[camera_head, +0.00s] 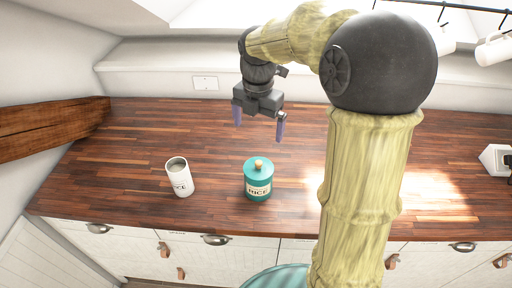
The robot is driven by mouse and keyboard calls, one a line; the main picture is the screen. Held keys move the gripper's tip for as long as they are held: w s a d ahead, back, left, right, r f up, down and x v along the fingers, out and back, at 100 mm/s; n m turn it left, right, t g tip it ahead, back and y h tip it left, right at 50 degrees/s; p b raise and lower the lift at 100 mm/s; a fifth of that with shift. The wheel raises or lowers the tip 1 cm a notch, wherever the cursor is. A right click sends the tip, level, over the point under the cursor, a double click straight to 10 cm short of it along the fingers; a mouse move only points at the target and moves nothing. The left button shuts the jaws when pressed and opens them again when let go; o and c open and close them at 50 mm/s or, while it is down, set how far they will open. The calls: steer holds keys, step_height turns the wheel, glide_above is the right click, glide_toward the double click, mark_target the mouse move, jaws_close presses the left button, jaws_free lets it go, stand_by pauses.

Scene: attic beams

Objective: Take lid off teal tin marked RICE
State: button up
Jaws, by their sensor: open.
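The teal tin (257,187) marked RICE stands upright on the wooden counter near its front edge. Its teal lid (251,166) with a light wooden knob (258,164) sits on top. A white tin (181,182), also with lettering that seems to read RICE, stands to its left; its top looks open, with a grey inside. My gripper (258,129) is open and empty, above the counter and behind the teal tin, its two purple fingers apart and pointing down. It touches neither tin.
The wooden counter (125,150) is mostly clear around the tins. A slanted wooden beam (50,130) is at the left. White mugs (494,50) hang from a rail at upper right. A white object (494,158) sits at the right edge. Drawers line the front.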

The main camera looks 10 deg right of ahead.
steer(key=shift+w+r+n, duration=0.45)
steer(key=shift+r+n, duration=0.15)
steer(key=shift+r, duration=0.15)
steer(key=p, duration=0.1)
glide_above(259, 162)
steer(key=f, duration=1.2)
steer(key=shift+s+a+f, duration=0.1)
steer(key=shift+a, duration=0.15)
steer(key=shift+f, duration=0.1)
steer(key=f, duration=0.2)
steer(key=f+p, duration=0.1)
steer(key=f, duration=0.2)
steer(key=shift+w+d+p, duration=0.2)
steer(key=shift+p, duration=0.1)
